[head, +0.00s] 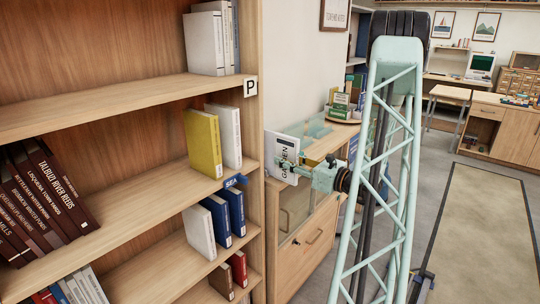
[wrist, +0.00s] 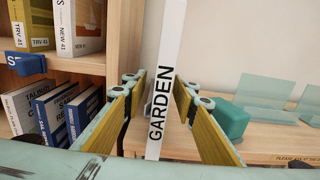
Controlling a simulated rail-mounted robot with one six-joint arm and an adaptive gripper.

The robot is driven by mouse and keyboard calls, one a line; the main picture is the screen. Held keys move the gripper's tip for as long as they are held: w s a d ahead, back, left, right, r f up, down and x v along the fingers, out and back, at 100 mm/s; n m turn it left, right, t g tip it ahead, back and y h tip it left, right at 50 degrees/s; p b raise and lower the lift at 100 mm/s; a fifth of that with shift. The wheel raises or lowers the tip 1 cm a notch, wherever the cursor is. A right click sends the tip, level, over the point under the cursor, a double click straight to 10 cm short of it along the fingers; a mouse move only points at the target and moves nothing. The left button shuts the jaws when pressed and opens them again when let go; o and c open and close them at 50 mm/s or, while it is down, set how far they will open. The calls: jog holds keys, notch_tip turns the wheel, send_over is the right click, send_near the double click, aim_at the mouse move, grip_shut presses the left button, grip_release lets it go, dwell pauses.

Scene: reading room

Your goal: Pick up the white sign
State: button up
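A white upright piece lettered GARDEN (head: 284,150) stands on the wooden cabinet beside the bookshelf; I cannot tell whether it is a sign or a book. In the wrist view its narrow lettered face (wrist: 168,70) rises between the fingers of my gripper (wrist: 162,98). The fingers are open, one on each side, with gaps visible. In the head view my gripper (head: 300,168) reaches the piece from the right. A small white sign with a P (head: 250,86) is fixed to the bookshelf's edge, well above my gripper.
The bookshelf (wrist: 88,64) with books stands close on the left. A teal block (wrist: 232,119) and clear teal panels (wrist: 267,88) are on the cabinet to the right.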

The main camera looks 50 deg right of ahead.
jog(key=shift+c, duration=0.7)
grip_shut()
jog(key=shift+r, duration=0.1)
notch_tip(320, 180, up, 28)
jog(key=p, duration=0.5)
jog(key=shift+r+p, duration=0.3)
jog(key=shift+p, duration=0.15)
dwell(0.8)
jog(key=shift+s, duration=0.1)
dwell(0.4)
